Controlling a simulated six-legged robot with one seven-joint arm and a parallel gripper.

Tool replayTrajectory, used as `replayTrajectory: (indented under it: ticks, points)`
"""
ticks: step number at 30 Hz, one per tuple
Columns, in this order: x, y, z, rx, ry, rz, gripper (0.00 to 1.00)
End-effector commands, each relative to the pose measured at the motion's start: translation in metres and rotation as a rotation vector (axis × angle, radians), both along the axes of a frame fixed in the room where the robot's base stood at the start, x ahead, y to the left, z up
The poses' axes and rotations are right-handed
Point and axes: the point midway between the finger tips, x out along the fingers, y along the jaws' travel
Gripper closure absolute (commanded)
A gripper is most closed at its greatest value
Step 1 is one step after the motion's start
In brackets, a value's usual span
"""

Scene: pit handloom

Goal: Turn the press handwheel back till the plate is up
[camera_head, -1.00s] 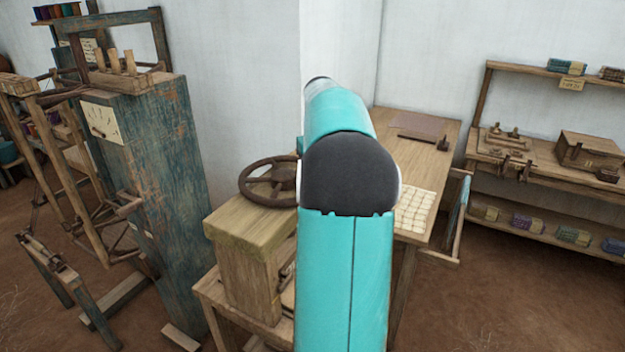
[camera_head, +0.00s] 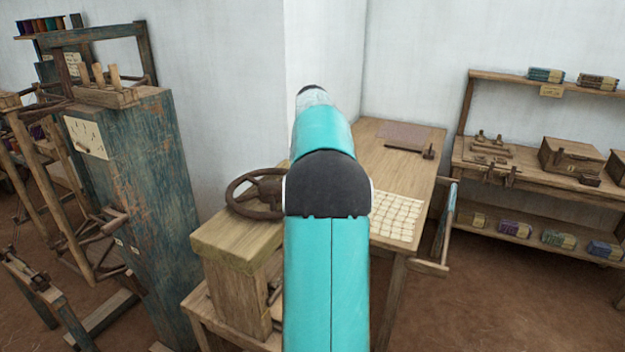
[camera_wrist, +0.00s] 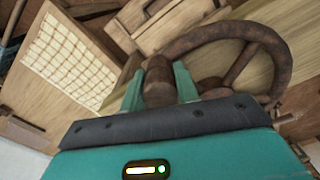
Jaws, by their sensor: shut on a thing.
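The press handwheel (camera_head: 236,203) is a dark brown spoked ring on top of the wooden press (camera_head: 237,243). My arm covers its right part in the head view. In the wrist view the wheel's rim (camera_wrist: 225,31) arcs across the upper right, and its upright brown handle knob (camera_wrist: 158,82) stands between my two teal fingers. My gripper (camera_wrist: 158,77) is shut on this knob. It is hidden behind my arm in the head view. I cannot make out the press plate or its height.
A wooden table (camera_head: 385,168) with a gridded white sheet (camera_head: 396,217) stands right of the press. A blue weathered cabinet (camera_head: 150,180) stands close on the left, with loom frames beyond. A shelf bench (camera_head: 530,165) is at the far right. Brown floor lies open at lower right.

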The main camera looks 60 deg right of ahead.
Motion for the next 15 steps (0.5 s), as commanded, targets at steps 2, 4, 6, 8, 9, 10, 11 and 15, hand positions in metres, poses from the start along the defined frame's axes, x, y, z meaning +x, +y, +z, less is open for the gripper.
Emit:
replayTrajectory:
  ticks: [2, 4, 6, 8, 9, 10, 11, 15]
  points:
    - [0.0, -0.0005, 0.0015, -0.004, -0.002, -0.001, 1.0]
    - [0.0001, -0.0004, 0.0016, -0.004, -0.002, -0.001, 0.61]
    - [0.0, -0.0003, 0.0014, -0.003, -0.002, -0.002, 0.48]
    - [0.0, -0.0003, 0.0012, -0.003, -0.001, -0.002, 0.48]
    - [-0.0001, -0.0002, 0.001, -0.003, -0.001, -0.002, 0.48]
    - [-0.0001, -0.0002, 0.0009, -0.002, -0.002, -0.002, 0.48]
    - [0.0, -0.0001, 0.0008, -0.002, -0.002, -0.002, 0.48]
    - [0.0001, -0.0001, 0.0014, -0.001, -0.001, -0.002, 0.48]
